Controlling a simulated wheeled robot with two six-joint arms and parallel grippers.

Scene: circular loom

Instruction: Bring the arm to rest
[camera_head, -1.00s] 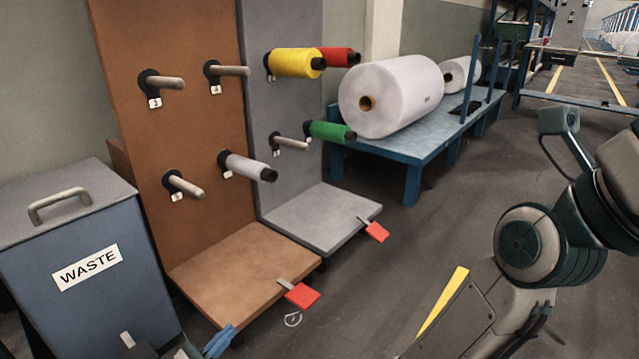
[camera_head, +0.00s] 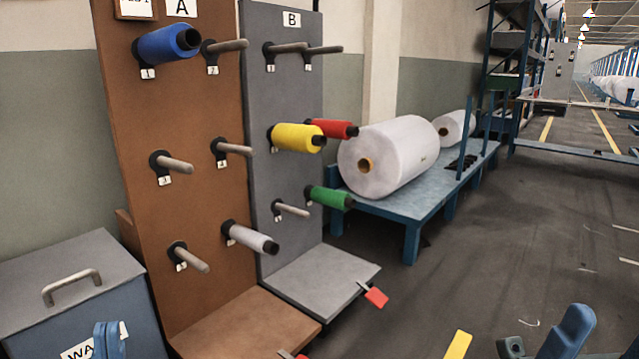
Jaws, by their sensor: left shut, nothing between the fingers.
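My left gripper (camera_head: 109,338) shows at the bottom left edge, in front of the waste bin. Its blue fingers are together with nothing between them, and the rest of the arm is out of view. At the bottom right, a blue finger-like part (camera_head: 569,330) and a dark part beside it show over the floor. They seem to belong to my right gripper, but most of it is cut off by the frame, so its opening cannot be seen. Neither gripper touches the bobbins.
The waste bin (camera_head: 60,265) stands at left. Brown rack A (camera_head: 200,110) holds blue and grey bobbins; grey rack B (camera_head: 275,90) holds yellow, red and green ones. Several pegs are bare. A blue table (camera_head: 425,205) carries white rolls. The floor right of it is open.

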